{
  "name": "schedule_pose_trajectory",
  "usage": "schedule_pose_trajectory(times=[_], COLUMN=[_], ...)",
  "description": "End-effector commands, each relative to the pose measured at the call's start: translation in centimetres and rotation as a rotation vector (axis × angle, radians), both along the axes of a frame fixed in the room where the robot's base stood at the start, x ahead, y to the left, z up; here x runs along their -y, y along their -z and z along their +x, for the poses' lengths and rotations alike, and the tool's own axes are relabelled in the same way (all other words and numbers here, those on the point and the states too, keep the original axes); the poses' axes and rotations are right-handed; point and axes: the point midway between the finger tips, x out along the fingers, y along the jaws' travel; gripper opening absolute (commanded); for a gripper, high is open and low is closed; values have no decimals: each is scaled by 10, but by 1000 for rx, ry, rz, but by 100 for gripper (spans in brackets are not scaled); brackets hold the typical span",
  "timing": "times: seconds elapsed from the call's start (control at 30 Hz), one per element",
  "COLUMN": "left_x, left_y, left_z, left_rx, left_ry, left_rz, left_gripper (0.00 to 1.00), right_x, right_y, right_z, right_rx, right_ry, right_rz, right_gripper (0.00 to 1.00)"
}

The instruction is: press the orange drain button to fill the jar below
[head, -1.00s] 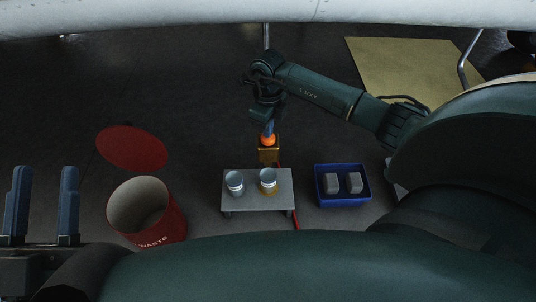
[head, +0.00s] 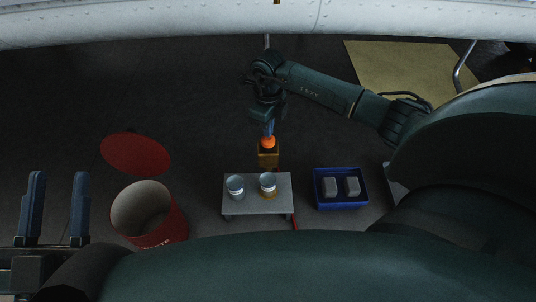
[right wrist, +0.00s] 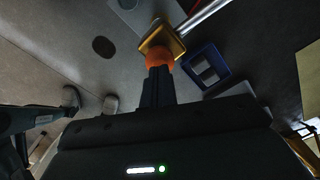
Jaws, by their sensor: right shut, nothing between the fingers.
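The orange drain button (head: 268,142) sits on a yellow housing (head: 268,160) above the small grey table. My right gripper (head: 268,128) is shut and empty, with its fingertips at the button from above; they appear to touch it. The right wrist view shows the closed fingers (right wrist: 158,70) against the orange button (right wrist: 160,56) on the yellow housing (right wrist: 163,39). One jar (head: 268,184) stands below the housing with an amber tint at its base; its fill level is unclear. A second jar (head: 235,187) stands to its left. My left gripper (head: 60,175) is open and empty at far left.
A grey table (head: 252,206) bears both jars. A blue bin (head: 341,204) with two grey blocks is right of it. A red waste drum (head: 160,225) stands left, its red lid (head: 135,154) on the floor behind. A pale hull (head: 180,22) spans the top.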

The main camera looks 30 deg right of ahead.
Motion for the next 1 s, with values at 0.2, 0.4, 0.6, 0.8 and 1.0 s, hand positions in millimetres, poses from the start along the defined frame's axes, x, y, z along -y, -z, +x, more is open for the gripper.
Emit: schedule_pose_trajectory(times=[0.2,0.4,0.6,0.8,1.0], left_x=[0,0,0,0,0], left_y=[-1,1,6,10,15], left_z=[0,0,0,0,0], left_rx=[1,2,3,2,1], left_ry=[0,-1,0,-1,0], left_rz=[0,1,1,1,0], left_gripper=[36,36,36,36,36], right_x=[0,0,0,0,0], right_y=[-1,2,9,16,24], right_z=[0,0,0,0,0], right_rx=[1,1,1,1,0], right_ry=[0,0,0,0,0], right_rz=[0,0,0,0,0], right_gripper=[0,0,0,0,0])
